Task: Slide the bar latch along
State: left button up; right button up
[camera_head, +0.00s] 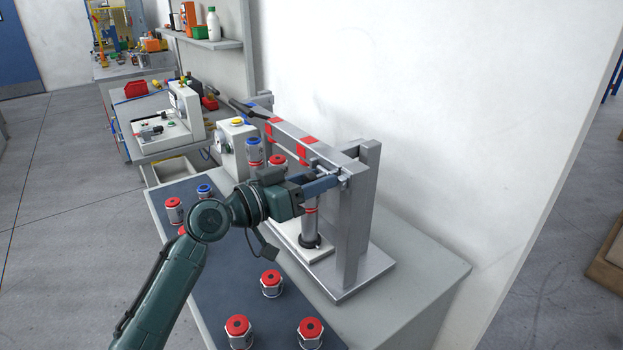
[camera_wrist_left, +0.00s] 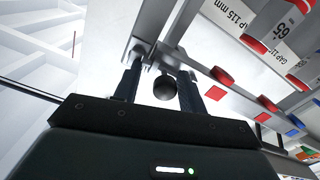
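The bar latch shows as a thin metal rod (camera_head: 325,166) at the top of the grey metal test frame (camera_head: 354,225). In the left wrist view a dark round knob (camera_wrist_left: 165,88) sits between the two fingers of my left gripper (camera_wrist_left: 157,72). The fingers are apart, with a visible gap between the left finger and the knob. In the head view my left gripper (camera_head: 332,182) reaches in from the left at the frame's top right end, and hides part of the latch. My right gripper is not in view.
Red-topped cylinders (camera_head: 271,283) stand on the dark mat (camera_head: 215,268) in front of the frame. Another cylinder (camera_head: 311,220) stands upright under the frame on a white plate. A white wall (camera_head: 450,120) rises close behind. The bench's right end (camera_head: 425,275) is clear.

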pick_arm(q)
jog(key=shift+o, duration=0.3)
jog(key=shift+w, duration=0.1)
jog(key=shift+a, duration=0.2)
jog(key=b+v, duration=0.3)
jog(key=v, duration=1)
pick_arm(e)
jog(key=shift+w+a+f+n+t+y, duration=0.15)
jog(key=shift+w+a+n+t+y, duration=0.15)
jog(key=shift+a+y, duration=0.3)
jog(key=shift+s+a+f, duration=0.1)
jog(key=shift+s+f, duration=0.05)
